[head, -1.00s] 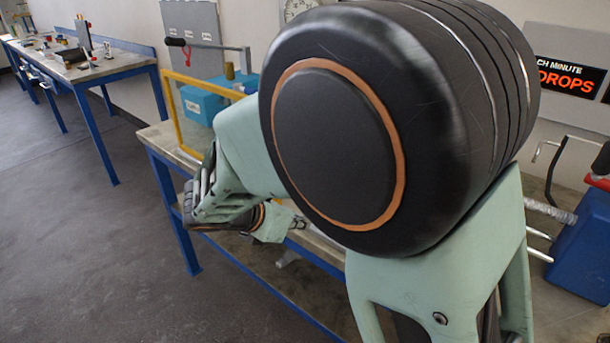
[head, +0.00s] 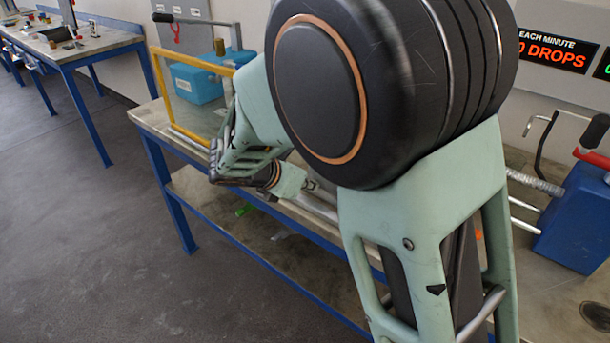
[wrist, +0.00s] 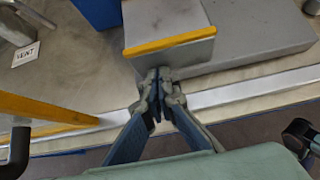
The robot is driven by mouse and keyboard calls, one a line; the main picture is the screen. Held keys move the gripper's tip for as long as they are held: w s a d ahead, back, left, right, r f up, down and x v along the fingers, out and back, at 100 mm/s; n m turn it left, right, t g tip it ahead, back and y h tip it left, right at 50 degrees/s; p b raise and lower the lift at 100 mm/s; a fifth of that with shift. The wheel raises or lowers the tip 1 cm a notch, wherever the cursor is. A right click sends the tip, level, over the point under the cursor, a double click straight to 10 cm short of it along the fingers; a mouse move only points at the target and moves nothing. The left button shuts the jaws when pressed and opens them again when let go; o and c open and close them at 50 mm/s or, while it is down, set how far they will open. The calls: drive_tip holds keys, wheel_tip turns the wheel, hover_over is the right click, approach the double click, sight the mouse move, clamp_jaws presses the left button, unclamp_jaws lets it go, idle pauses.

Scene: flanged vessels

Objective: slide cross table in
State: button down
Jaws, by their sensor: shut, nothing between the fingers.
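In the wrist view, a grey block with a yellow front edge (wrist: 170,42) sits on a wider grey base (wrist: 262,28); it looks like the cross table. My gripper (wrist: 158,76) is shut and empty, with its fingertips at the block's lower left front face. I cannot tell whether they touch it. My own arm hides the cross table there.
A metal rail (wrist: 232,94) runs along the bench front. A yellow-framed clear guard (head: 158,80) stands left of my gripper, with a blue box (head: 195,84) behind it. A blue container (head: 572,222) stands at the right. The floor (head: 90,240) at the left is clear.

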drive_tip(key=w+d+p, duration=0.1)
drive_tip(key=w+d, duration=0.1)
drive_tip(key=w, duration=0.2)
drive_tip(key=w+d+p, duration=0.1)
drive_tip(key=w+d, duration=0.2)
drive_tip(key=w, duration=0.1)
drive_tip(key=w+d+p, duration=0.1)
drive_tip(key=w+d, duration=0.2)
drive_tip(key=w, duration=0.1)
drive_tip(key=shift+d, duration=0.1)
drive_tip(key=shift+w+d+r, duration=0.1)
drive_tip(key=shift+w+d, duration=0.05)
drive_tip(key=shift+w, duration=0.1)
drive_tip(key=shift+r, duration=0.1)
